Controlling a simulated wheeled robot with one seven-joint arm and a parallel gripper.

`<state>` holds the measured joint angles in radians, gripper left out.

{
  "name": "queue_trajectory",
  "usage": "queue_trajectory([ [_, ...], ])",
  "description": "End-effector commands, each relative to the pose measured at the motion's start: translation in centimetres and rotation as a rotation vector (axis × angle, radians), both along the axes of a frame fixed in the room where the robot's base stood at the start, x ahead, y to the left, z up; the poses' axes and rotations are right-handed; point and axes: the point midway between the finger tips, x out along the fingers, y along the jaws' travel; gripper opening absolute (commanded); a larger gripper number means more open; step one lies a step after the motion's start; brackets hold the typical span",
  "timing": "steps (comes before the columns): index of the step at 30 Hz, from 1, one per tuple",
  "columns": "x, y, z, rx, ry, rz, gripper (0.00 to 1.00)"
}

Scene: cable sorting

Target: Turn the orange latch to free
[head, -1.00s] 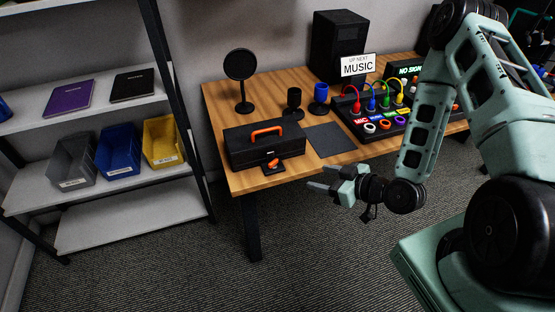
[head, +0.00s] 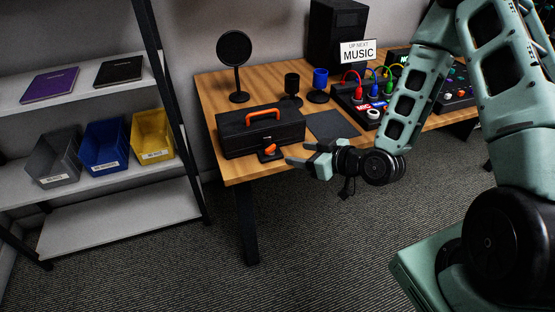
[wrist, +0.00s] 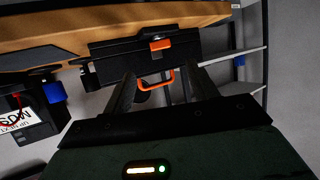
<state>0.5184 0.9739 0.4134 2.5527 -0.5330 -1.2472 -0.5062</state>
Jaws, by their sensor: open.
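The orange latch (head: 269,150) sits on a small dark plate at the front of a black case (head: 238,136) on the wooden table. The case has an orange carry handle (head: 262,113) on top. My gripper (head: 296,154) is open and empty, just right of the latch in the head view and apart from it. In the wrist view the latch (wrist: 161,44) shows as an orange block beyond my two dark fingers (wrist: 165,85), with the orange handle (wrist: 157,84) between them. The latch's exact angle is too small to read.
A dark mat (head: 332,125) lies right of the case. A round black stand (head: 235,60), a dark cup (head: 291,88) and a blue cup (head: 319,85) stand behind. A cable panel (head: 365,108) is further right. Shelves with bins (head: 104,146) stand left. The floor in front is clear.

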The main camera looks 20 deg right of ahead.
Motion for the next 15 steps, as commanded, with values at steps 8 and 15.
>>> queue_trajectory([
  [8,1.8,1.0,-1.5,-0.001,-0.004,0.001,0.58],
  [15,4.0,2.3,-2.0,0.001,0.001,0.001,0.58],
])
